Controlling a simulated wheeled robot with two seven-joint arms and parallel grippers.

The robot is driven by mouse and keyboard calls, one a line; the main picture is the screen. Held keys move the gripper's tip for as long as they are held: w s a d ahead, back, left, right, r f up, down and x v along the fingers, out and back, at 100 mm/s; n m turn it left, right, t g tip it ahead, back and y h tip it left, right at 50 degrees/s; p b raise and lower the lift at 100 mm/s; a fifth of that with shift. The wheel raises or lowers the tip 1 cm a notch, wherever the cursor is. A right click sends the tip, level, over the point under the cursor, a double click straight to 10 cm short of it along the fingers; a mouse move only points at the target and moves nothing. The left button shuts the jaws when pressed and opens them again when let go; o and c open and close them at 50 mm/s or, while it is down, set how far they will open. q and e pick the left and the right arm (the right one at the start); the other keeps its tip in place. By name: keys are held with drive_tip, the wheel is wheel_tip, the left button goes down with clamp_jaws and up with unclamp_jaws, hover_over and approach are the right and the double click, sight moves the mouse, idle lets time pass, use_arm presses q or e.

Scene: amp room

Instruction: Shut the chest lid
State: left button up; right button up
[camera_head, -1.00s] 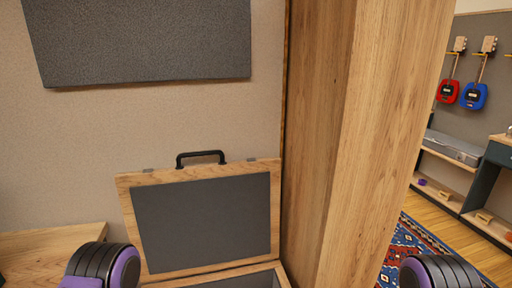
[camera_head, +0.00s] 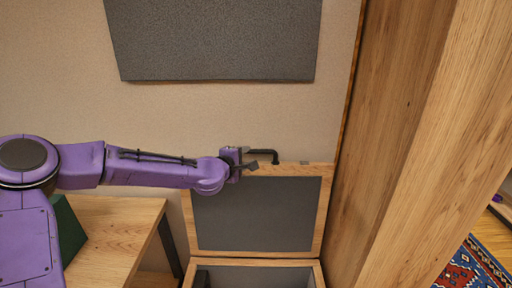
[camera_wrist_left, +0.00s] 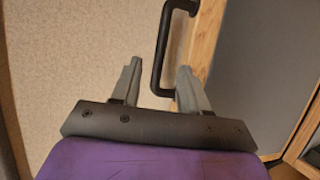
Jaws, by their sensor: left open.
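The wooden chest (camera_head: 262,262) stands against the wall with its lid (camera_head: 257,212) raised upright. The lid has a grey inner panel and a black handle (camera_head: 264,152) on its top edge. My left gripper (camera_head: 246,166) is at the lid's top edge, by the left end of the handle. In the left wrist view the gripper (camera_wrist_left: 155,85) is open, and part of the handle (camera_wrist_left: 163,45) lies between its two fingers. The right finger is close to the lid's wooden edge (camera_wrist_left: 207,40). I cannot tell if either finger touches. My right gripper is not in view.
A wooden bench or table (camera_head: 120,235) stands left of the chest, with a dark green object (camera_head: 67,228) on it. A tall wooden panel (camera_head: 405,130) rises close on the chest's right. A grey panel (camera_head: 215,40) hangs on the wall above.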

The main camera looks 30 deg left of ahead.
sight(255, 152)
use_arm(q)
drive_tip(key=p+x, duration=0.1)
drive_tip(key=x, duration=0.9)
drive_tip(key=shift+w+f, duration=0.1)
drive_tip(key=shift+f, duration=0.1)
clamp_jaws()
